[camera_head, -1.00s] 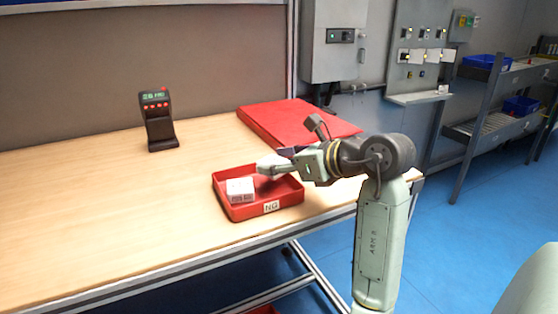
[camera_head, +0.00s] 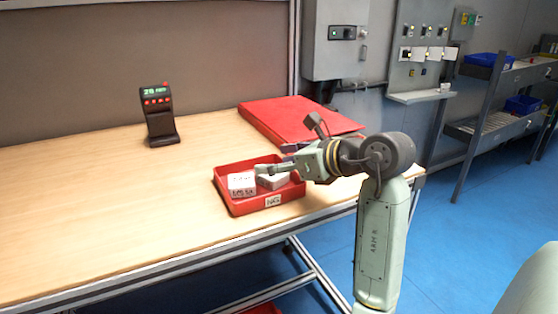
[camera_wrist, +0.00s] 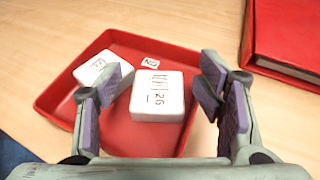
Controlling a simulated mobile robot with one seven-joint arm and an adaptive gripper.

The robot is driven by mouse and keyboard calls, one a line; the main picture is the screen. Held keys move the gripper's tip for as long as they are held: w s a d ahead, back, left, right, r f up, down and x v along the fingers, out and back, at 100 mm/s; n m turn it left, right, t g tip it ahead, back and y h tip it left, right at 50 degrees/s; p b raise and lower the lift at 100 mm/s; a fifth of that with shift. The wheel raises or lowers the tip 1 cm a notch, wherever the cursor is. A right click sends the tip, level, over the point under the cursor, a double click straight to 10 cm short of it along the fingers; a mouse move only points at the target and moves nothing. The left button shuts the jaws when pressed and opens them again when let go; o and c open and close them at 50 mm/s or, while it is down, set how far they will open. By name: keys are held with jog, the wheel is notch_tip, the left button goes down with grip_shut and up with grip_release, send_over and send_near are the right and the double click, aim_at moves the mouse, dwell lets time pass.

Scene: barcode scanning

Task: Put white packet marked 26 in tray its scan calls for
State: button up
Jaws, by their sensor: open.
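The white packet marked 26 (camera_wrist: 157,95) lies flat inside the red tray (camera_wrist: 150,148) in the wrist view. In the head view this packet (camera_head: 272,182) is in the right part of the tray (camera_head: 240,209), partly behind my fingers. The tray's front label appears to read NG. My gripper (camera_wrist: 168,70) is open, its fingers on either side of the packet with visible gaps. It also shows over the tray in the head view (camera_head: 262,170). The dark scanner (camera_head: 159,115) has green text starting with 26; the rest is too small to read surely.
Another white packet (camera_head: 241,184) lies in the tray's left part, partly covered by my left finger in the wrist view (camera_wrist: 98,68). A flat red case (camera_head: 290,117) lies behind the tray. The table's left side (camera_head: 80,220) is clear.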

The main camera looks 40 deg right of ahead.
jog(key=shift+s+d+f, duration=0.1)
jog(key=shift+d+f, duration=0.15)
jog(key=shift+f, duration=0.05)
jog(key=shift+r, duration=0.2)
jog(key=r+v, duration=0.1)
jog(key=v, duration=1.1)
jog(key=shift+b, duration=0.35)
jog(key=shift+a+r, duration=0.1)
jog(key=shift+r, duration=0.05)
